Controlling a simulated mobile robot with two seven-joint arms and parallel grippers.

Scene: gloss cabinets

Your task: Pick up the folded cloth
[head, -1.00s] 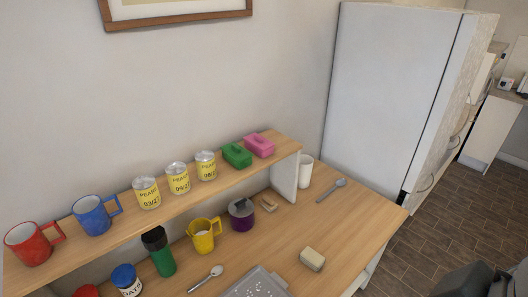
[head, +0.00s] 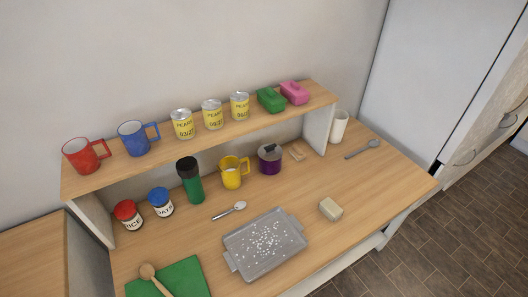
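No thing in the head view is plainly a folded cloth. A flat green rectangle (head: 185,277) lies at the near left of the counter, cut off by the bottom edge of the picture; I cannot tell whether it is a cloth or a board. A wooden spoon (head: 148,272) lies on it. A small cream block (head: 331,209) sits at the right part of the counter, near the front edge; its material is unclear. Neither of my grippers is in view.
A grey tray (head: 238,262) with white bits stands mid-counter, with a metal spoon (head: 229,211) behind it. The raised shelf (head: 160,155) holds mugs, cans and two lidded boxes. Jars, a green flask (head: 190,181) and a yellow mug (head: 231,178) stand below. Counter right of the cream block is clear.

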